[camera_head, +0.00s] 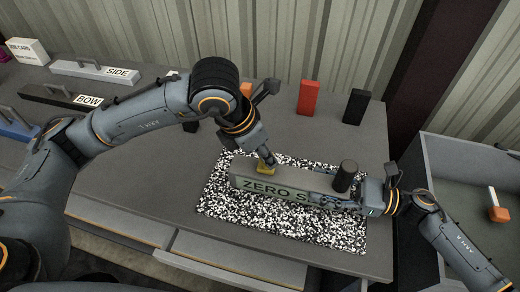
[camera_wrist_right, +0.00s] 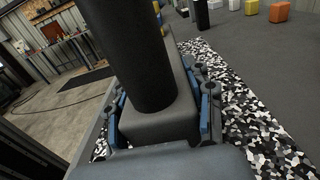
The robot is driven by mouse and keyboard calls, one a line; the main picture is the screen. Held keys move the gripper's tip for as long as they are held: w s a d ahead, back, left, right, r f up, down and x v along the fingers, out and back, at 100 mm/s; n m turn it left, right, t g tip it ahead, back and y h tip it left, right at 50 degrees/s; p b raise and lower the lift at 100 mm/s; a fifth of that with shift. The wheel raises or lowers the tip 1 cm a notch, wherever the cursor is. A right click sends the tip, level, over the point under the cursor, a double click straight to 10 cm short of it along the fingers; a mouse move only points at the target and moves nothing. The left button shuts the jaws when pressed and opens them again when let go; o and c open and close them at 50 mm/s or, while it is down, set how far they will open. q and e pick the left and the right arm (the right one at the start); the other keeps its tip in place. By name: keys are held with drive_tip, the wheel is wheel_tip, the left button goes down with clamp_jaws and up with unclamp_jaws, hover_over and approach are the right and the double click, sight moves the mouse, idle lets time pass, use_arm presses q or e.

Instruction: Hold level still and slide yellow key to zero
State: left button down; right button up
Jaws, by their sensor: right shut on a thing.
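The level is a long grey bar (camera_head: 243,180) with a green strip lettered "ZERO S…", lying on a black-and-white speckled mat (camera_head: 222,200). A dark upright post (camera_head: 345,177) stands near its right end. My right gripper (camera_head: 338,196) is shut on that right end; the right wrist view shows its blue pads either side of the grey bar (camera_wrist_right: 155,125), with the dark post (camera_wrist_right: 135,50) between. The yellow key (camera_head: 265,169) is at the level's top left part. My left gripper (camera_head: 264,157) points down at the key; its fingertips are too small to judge.
Handled bars marked SIDE (camera_head: 105,71) and BOW (camera_head: 75,97) lie at the left. A grey bin (camera_head: 440,150) with an orange-and-white object (camera_head: 498,213) is at the right. The table front is clear.

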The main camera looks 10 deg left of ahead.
use_arm(q)
drive_tip(key=c, duration=1)
unclamp_jaws()
drive_tip(key=shift+d, duration=0.2)
use_arm(e)
drive_tip(key=shift+a, duration=0.1)
use_arm(q)
drive_tip(key=v, duration=1.2)
use_arm(e)
drive_tip(key=o, duration=1.4)
drive_tip(key=shift+c, duration=0.2)
